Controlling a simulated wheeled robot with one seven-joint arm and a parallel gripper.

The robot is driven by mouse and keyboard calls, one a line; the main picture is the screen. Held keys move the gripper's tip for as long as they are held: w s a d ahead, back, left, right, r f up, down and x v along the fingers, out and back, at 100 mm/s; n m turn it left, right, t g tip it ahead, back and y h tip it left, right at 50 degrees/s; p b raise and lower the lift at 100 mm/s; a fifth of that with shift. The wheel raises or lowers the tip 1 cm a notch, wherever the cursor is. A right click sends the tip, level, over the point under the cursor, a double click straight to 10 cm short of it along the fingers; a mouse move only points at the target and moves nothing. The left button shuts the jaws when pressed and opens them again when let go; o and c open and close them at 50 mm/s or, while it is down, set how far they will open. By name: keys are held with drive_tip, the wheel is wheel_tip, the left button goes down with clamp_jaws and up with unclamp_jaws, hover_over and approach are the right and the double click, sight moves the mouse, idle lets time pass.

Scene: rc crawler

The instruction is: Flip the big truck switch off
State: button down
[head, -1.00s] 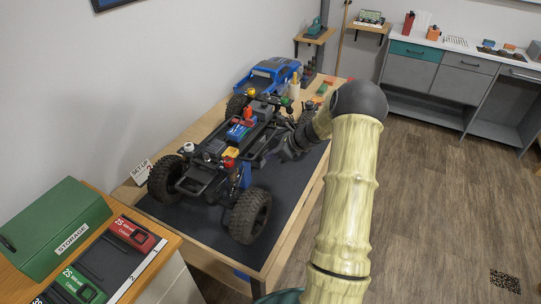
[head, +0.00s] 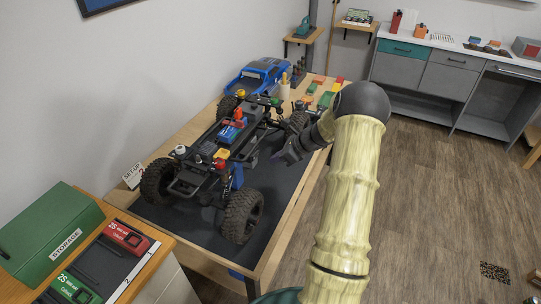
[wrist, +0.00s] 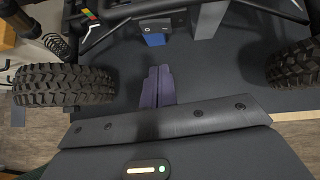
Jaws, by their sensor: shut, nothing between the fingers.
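The big truck (head: 205,160) is a black open crawler chassis with large tyres, standing on a dark mat (head: 190,222) on the wooden bench. Its side and two tyres show in the wrist view, one of them the left tyre (wrist: 62,84). A small dark box (wrist: 155,25) with a light mark, blue below it, sits at the truck's side; it may carry the switch, but its position is too small to read. My gripper (head: 285,156) is beside the truck's right side. In the wrist view my gripper (wrist: 158,72) is shut and empty, its fingertips pointing toward the box, apparently just short of it.
A blue truck body (head: 258,76) lies at the back of the bench. A green storage box (head: 48,235) and a tray with red and green battery packs (head: 125,238) are at lower left. Floor (head: 430,200) to the right is open.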

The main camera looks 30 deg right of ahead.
drive_tip(key=a+b+v, duration=0.1)
drive_tip(key=v, duration=0.8)
drive_tip(key=shift+s+r, duration=0.3)
drive_tip(key=shift+s, duration=0.05)
drive_tip(key=s+a+r+n+g+h+p, duration=0.1)
drive_tip(key=s+a+r+n+g+h, duration=0.1)
drive_tip(key=s+a+n, duration=0.7)
drive_tip(key=s+a+r+n+g+h+p, duration=0.1)
drive_tip(key=s+a+n+h, duration=0.3)
drive_tip(key=s+a+n, duration=0.6)
drive_tip(key=a+r+n+g, duration=0.1)
drive_tip(key=a+n, duration=0.5)
drive_tip(key=n, duration=0.2)
drive_tip(key=shift+s+a+r, duration=0.15)
drive_tip(key=shift+a+r, duration=0.05)
drive_tip(key=shift+r, duration=0.05)
